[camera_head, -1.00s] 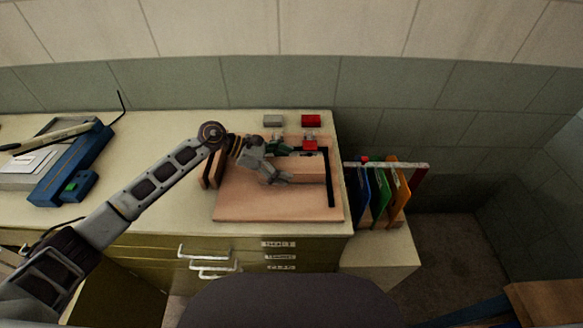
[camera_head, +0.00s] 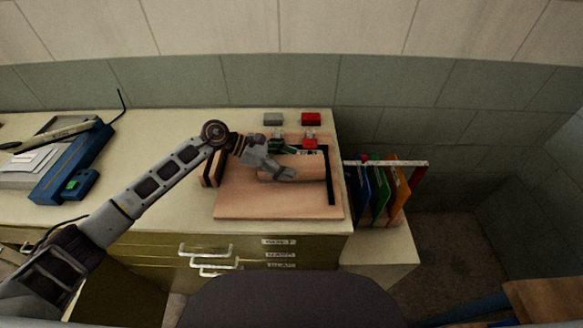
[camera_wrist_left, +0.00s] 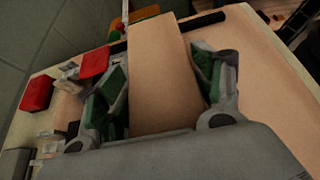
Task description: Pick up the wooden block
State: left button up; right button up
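The wooden block (camera_head: 308,166) is a light brown, long block lying on the pinkish-brown board on the counter. In the left wrist view the block (camera_wrist_left: 165,70) runs away from me between the two fingers. My left gripper (camera_head: 284,160) is at the block's left end, its fingers on either side of it. In the wrist view the left gripper (camera_wrist_left: 163,88) is open, with green pads facing the block's sides. I cannot tell whether either pad touches it. The block's near end is hidden by the gripper. My right gripper is not in view.
The board (camera_head: 265,205) has a black strip (camera_head: 331,178) along its right side. A red block (camera_head: 311,119) and a grey block (camera_head: 273,120) sit behind it. Coloured folders (camera_head: 380,195) stand to the right. A blue device (camera_head: 75,165) is at the left.

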pick_arm(q)
jog(key=shift+s+f, duration=0.1)
jog(key=shift+f, duration=0.2)
jog(key=shift+c, duration=0.6)
jog(key=shift+s+f, duration=0.1)
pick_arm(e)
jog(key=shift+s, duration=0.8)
pick_arm(q)
jog(key=shift+c, duration=0.3)
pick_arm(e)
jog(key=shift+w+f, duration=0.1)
pick_arm(q)
jog(key=shift+r, duration=0.8)
jog(key=shift+c, duration=1.4)
jog(key=r, duration=0.5)
jog(key=shift+w+r+b, duration=0.2)
jog(key=shift+r+b, duration=0.2)
notch_tip(320, 180, up, 10)
jog(key=r+b, duration=0.1)
notch_tip(320, 180, up, 10)
send_over(288, 163)
jog(key=shift+w+b, duration=0.1)
jog(key=shift+b, duration=0.25)
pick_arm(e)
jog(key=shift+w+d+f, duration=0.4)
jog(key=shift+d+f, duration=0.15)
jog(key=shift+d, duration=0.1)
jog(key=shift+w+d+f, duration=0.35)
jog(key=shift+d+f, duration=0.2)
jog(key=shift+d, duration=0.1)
